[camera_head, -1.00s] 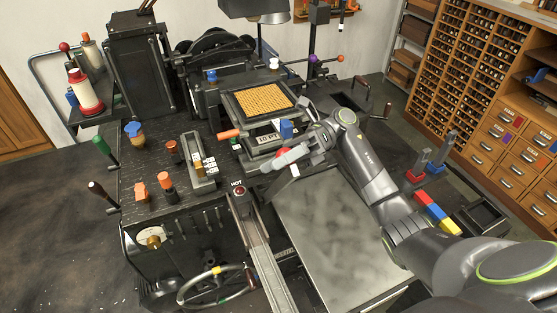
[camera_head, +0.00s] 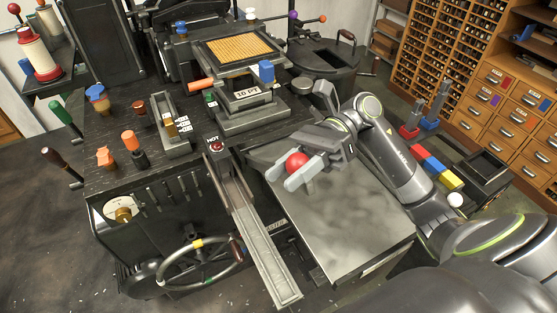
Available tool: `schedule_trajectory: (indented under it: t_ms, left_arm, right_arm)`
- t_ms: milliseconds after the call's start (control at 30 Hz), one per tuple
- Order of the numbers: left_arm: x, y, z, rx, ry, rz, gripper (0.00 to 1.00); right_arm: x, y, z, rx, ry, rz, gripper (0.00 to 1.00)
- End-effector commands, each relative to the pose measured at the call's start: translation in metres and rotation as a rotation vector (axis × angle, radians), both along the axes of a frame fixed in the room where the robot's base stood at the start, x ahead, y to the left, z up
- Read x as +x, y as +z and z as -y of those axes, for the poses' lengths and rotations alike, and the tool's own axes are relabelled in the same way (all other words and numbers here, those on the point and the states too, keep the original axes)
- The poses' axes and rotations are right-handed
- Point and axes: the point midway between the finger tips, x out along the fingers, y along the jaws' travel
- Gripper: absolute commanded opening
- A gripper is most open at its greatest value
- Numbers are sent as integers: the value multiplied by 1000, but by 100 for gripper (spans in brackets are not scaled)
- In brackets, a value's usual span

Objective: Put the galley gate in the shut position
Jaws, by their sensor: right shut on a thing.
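My right gripper (camera_head: 302,176) is shut on a red ball knob (camera_head: 297,161), which shows between its two pale grey fingers. It is over the upper left part of a flat grey metal plate (camera_head: 345,215). A dark grey piece (camera_head: 262,158) lies just left of the fingers. A long narrow metal channel (camera_head: 262,245) slopes toward me, left of the plate. Which part is the galley gate, and whether the knob belongs to it, I cannot tell; the gripper hides what is under the knob. My left gripper is not in view.
A block marked 10 PT (camera_head: 248,95) with a blue knob (camera_head: 266,71) stands behind the gripper. A red button marked HOT (camera_head: 216,146) is at the channel's head. A handwheel (camera_head: 200,262) is at the front left. Red, blue and yellow blocks (camera_head: 432,164) lie right of my arm.

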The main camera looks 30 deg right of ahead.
Motion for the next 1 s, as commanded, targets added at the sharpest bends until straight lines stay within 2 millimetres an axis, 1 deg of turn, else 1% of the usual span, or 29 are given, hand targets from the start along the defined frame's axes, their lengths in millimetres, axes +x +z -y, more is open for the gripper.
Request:
schedule_trajectory:
  t_ms: [33,100,300,400,633,1000]
  left_arm:
    - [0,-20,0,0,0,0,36]
    - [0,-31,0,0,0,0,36]
    - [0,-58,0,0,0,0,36]
    - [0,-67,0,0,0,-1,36]
    - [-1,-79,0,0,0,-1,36]
    - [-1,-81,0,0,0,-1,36]
  right_arm:
    - [-7,-18,1,-4,1,24,0]
    - [-14,-26,1,-2,0,56,0]
    - [-30,-46,1,1,-1,133,0]
    - [-36,-53,2,3,0,162,0]
    - [-43,-62,2,6,-1,204,0]
    - [-45,-63,2,8,-2,217,0]
